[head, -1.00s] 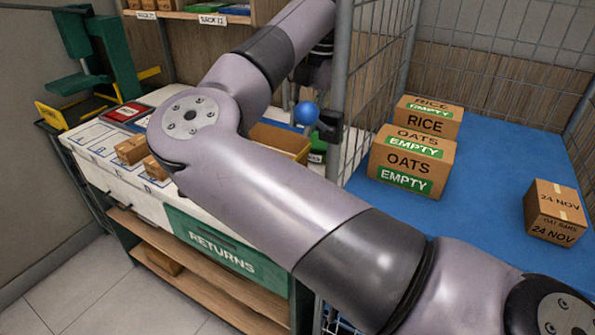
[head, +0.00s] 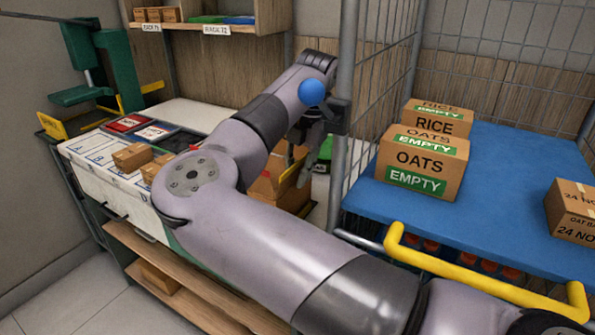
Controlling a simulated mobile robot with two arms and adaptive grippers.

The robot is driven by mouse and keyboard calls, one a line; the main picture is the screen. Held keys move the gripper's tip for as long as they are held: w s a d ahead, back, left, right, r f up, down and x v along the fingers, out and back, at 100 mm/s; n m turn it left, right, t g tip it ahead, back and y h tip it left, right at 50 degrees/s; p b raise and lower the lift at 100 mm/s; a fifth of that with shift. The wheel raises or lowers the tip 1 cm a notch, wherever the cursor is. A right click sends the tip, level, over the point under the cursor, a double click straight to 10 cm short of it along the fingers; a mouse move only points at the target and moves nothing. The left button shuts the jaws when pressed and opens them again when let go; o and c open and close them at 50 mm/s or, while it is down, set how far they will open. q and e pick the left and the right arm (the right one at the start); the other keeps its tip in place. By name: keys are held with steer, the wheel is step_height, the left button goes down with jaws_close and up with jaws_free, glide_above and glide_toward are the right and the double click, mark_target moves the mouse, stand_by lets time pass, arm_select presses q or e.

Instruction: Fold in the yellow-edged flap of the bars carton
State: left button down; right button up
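An open brown carton (head: 272,188) stands on the bench beside the wire cage, partly hidden behind my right arm. A yellow edge shows on one raised flap (head: 292,172) at its right side. I see no label on it. My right gripper (head: 308,172) points down at that flap, close above or beside it. I cannot tell whether they touch. Its fingers are small and dark, and their opening is unclear. A closed carton marked 24 NOV and OAT BA (head: 576,212) sits at the right edge. My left gripper is not in view.
EMPTY-marked oats (head: 421,163) and rice (head: 437,122) cartons stand on the blue surface (head: 500,170). A yellow handle (head: 480,278) runs along the front. Small boxes (head: 131,156) lie on the bench.

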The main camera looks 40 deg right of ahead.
steer(key=shift+c, duration=0.2)
jaws_close()
stand_by(0.4)
steer(key=shift+w+a+r+g+h+p, duration=0.15)
steer(key=shift+w+g+h+p, duration=0.1)
steer(key=shift+g+p, duration=0.35)
steer(key=shift+w+d+r+g+h+p, duration=0.15)
steer(key=shift+g+h+p, duration=0.1)
steer(key=shift+g+p, duration=0.35)
steer(key=shift+w+a+g+h+p, duration=0.25)
steer(key=shift+g+p, duration=0.35)
steer(key=shift+p, duration=0.3)
steer(key=shift+w+f+g+h+p, duration=0.15)
steer(key=shift+g+h+p, duration=0.1)
steer(key=shift+g+p, duration=0.25)
steer(key=shift+w+f+g+h+p, duration=0.1)
steer(key=shift+w+g+h+p, duration=0.1)
steer(key=shift+g+p, duration=0.3)
steer(key=shift+a+f+g+p, duration=0.1)
steer(key=shift+f+g+p, duration=0.05)
steer(key=shift+g+p, duration=0.2)
